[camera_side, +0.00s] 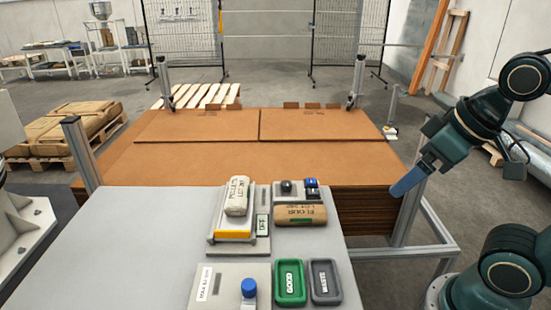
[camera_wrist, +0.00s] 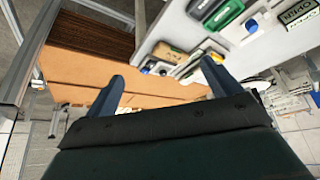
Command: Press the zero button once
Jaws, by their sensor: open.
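No button marked zero can be read in either view. A scale (camera_side: 212,248) with a yellow front edge stands on the grey table, with a pale printed bag (camera_side: 237,196) on it. A small upright sign (camera_side: 263,225) is beside it. A blue round knob (camera_side: 249,288) sits on a grey plate near the front. A small dark knob (camera_side: 287,187) and a blue-topped piece (camera_side: 312,183) are behind the brown flour bag (camera_side: 300,215). My gripper (camera_side: 406,183) is in the air right of the table, apart from all these. In the wrist view its two blue fingers (camera_wrist: 164,82) are spread and empty.
A green GOOD tray (camera_side: 277,294) and a dark WASTE tray (camera_side: 337,294) are at the table's front right. Brown cardboard sheets (camera_side: 110,165) lie stacked behind the grey table (camera_side: 120,250). Metal posts (camera_side: 75,140) stand at the stack's corners. The table's left part is clear.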

